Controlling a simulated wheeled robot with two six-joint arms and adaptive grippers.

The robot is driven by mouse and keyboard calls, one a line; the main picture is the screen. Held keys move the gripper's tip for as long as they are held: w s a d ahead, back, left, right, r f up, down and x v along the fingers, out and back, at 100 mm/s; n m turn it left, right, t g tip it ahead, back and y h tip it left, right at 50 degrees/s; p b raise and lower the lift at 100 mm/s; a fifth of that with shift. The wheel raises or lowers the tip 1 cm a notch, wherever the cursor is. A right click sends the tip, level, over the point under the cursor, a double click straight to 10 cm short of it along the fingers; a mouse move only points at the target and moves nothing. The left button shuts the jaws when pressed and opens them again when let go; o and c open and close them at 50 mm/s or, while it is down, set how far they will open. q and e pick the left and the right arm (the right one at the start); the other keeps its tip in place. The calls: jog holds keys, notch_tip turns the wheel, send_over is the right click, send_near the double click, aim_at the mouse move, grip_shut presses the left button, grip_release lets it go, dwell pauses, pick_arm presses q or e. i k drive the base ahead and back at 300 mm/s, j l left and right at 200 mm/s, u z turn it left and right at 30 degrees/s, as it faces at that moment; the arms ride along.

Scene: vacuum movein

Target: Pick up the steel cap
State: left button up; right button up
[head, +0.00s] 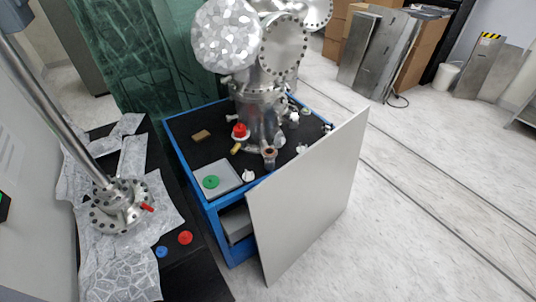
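I cannot pick out the steel cap for certain. A steel vacuum chamber (262,105) stands on a blue cart (217,221) with a black top. Around its foot are several small fittings, including a whitish-silver one (248,176) near the front edge, another (302,148) at the right, and a copper-coloured open tube end (269,153). A red cap (240,130) sits against the chamber's foot. A green disc (211,182) lies on a grey plate. Neither of my grippers is in view.
A large grey panel (310,200) leans against the cart's right side. A black table (195,280) at left holds foil, a flanged steel rod (118,205), a red cap (185,238) and a blue cap (161,252).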

aim_at(328, 128)
jog(key=u, duration=0.35)
jog(key=i+l+u, duration=0.15)
jog(key=l+u, duration=0.3)
jog(key=l, duration=0.75)
jog(key=l+u, duration=0.45)
jog(key=l, duration=0.75)
